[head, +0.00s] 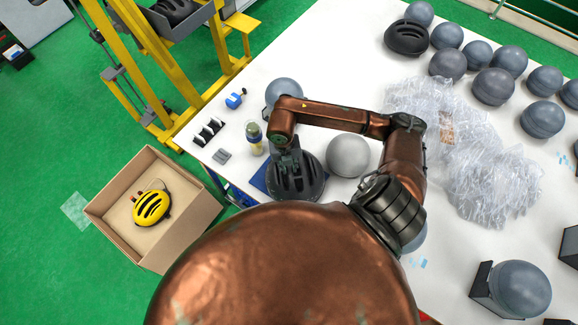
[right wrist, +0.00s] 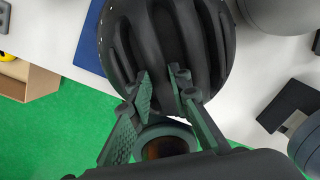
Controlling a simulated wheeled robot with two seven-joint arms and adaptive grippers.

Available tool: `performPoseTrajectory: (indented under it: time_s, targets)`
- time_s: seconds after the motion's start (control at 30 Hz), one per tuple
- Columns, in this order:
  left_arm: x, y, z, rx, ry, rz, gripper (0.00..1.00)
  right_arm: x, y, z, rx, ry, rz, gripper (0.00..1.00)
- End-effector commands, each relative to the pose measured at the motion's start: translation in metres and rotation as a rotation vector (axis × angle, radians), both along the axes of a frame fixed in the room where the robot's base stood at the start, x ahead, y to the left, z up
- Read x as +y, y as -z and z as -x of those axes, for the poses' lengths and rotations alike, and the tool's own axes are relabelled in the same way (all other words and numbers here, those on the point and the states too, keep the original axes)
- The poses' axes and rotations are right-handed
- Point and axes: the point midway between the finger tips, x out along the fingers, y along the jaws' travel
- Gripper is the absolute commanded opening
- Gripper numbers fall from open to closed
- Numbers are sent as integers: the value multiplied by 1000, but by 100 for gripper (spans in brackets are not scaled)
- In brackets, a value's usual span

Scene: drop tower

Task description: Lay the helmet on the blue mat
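The dark grey, slotted helmet (head: 304,185) is at the table's near edge, overlapping the blue mat (head: 259,180); whether it rests on the mat or hangs just above it, I cannot tell. In the right wrist view the helmet (right wrist: 185,45) fills the top middle, and the mat (right wrist: 90,45) shows to its left. My right gripper (head: 288,160) reaches down onto the helmet. Its fingers (right wrist: 162,82) straddle the helmet's middle rib and look closed on it. The helmet hides part of the mat. My left gripper is not in view.
A grey ball (head: 348,156) stands close right of the helmet, and another ball (head: 284,92) behind. A bottle (head: 254,139) stands left. Clear wrap (head: 470,150) covers the table's middle right. A box (head: 110,215) with a yellow helmet (head: 151,207) sits on the floor.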

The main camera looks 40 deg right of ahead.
Motion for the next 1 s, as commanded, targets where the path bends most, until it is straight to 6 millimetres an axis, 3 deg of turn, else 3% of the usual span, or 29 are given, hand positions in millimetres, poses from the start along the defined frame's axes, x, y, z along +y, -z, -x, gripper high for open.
performPoseTrajectory:
  time_s: [0.23,0.63,0.77,1.0]
  targets:
    - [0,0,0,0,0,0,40,0,0,0,1,0,1,35]
    - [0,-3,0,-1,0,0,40,-1,-5,0,1,1,2,35]
    - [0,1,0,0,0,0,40,1,-21,-2,-3,0,2,35]
    - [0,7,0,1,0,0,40,5,-73,-5,-4,-1,0,35]
